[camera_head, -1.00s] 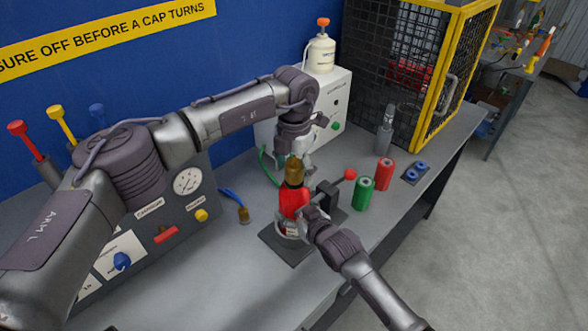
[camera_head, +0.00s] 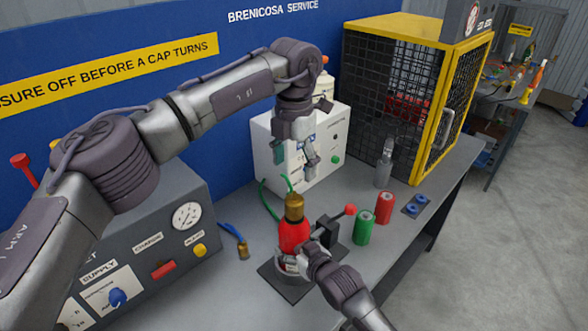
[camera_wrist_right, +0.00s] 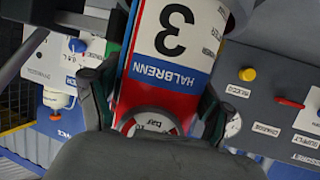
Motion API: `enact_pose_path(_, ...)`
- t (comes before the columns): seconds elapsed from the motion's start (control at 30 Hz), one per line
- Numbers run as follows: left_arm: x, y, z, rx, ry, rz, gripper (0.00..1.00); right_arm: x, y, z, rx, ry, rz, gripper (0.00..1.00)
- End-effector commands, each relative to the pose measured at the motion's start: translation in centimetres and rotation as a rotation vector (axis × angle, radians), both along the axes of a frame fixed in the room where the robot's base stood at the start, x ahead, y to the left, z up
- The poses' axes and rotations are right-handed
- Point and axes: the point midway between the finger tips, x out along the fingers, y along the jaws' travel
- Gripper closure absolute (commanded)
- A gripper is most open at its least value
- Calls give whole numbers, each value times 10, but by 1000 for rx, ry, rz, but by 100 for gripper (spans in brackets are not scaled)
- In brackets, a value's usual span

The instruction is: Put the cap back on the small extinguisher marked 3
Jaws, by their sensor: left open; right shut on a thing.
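The small red extinguisher (camera_head: 293,237) stands upright on a dark base plate (camera_head: 276,284). A brass cap (camera_head: 294,207) sits on its top; I cannot tell how tightly it is seated. My right gripper (camera_head: 300,264) is shut around the extinguisher's lower body. In the right wrist view, the extinguisher (camera_wrist_right: 172,85) shows a white label with a 3 and a small round gauge, between the fingers of the right gripper (camera_wrist_right: 160,112). My left gripper (camera_head: 296,162) is open and empty, pointing down above the cap and clear of it.
A black clamp with a red ball lever (camera_head: 350,210) stands just right of the extinguisher. Green (camera_head: 366,227) and red (camera_head: 384,208) cylinders stand beyond it. A panel with a gauge (camera_head: 187,216) is at left, a white box (camera_head: 340,128) behind, a mesh cage (camera_head: 395,70) behind right.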

Motion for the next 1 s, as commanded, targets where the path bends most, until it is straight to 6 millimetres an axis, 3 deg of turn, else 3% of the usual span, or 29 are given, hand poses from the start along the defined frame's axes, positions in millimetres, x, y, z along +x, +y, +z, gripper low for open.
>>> enact_pose_path(0.1,0,0,0,0,0,0,24,0,0,-1,-1,2,0,100)
enact_pose_path(0.13,0,0,0,0,0,0,24,0,0,-1,-1,2,0,18)
enact_pose_path(0.23,0,0,0,0,0,0,24,0,0,-1,0,1,0,2)
enact_pose_path(0.67,0,0,-1,0,0,0,24,-4,-2,1,0,0,0,0)
enact_pose_path(1.0,0,0,-1,0,0,0,24,-52,-30,23,-1,0,0,0)
